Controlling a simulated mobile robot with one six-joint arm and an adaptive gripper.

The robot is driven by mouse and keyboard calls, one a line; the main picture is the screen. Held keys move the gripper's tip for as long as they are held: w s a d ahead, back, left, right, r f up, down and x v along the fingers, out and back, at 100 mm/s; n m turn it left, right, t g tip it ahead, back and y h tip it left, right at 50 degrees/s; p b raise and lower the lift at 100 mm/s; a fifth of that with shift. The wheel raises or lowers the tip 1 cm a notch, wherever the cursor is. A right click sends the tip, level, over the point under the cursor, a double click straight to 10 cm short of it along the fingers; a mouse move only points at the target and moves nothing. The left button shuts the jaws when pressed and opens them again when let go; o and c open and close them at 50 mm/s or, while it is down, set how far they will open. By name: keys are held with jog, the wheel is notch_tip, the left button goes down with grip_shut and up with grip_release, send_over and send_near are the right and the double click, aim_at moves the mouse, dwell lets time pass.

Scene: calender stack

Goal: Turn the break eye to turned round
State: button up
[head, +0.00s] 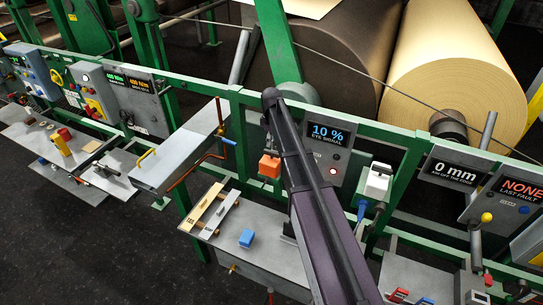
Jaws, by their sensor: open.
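A grey panel (340,165) with a screen reading "10 % EYE SIGNAL" stands on the green rail, and a small red light shows on it. A white box (378,181) on a post with a blue cable is just right of this panel and seems to be the break eye. An orange box (270,165) hangs to the left of the panel; I cannot tell its part. Which way the eye faces is not clear. My dark purple arm rises through the middle of the head view, between the two boxes. I cannot make out my gripper's fingers.
Green rails run across the view before a dark roll (335,50) and a cream roll (445,65). Below is a grey bench (262,262) with a blue block (247,238). Other panels (465,172) stand at right. Dark floor is open at lower left.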

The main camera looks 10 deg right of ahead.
aim_at(272, 161)
jog(key=shift+f+b, duration=2.85)
jog(key=shift+f, duration=0.3)
jog(key=shift+c, duration=0.2)
grip_shut()
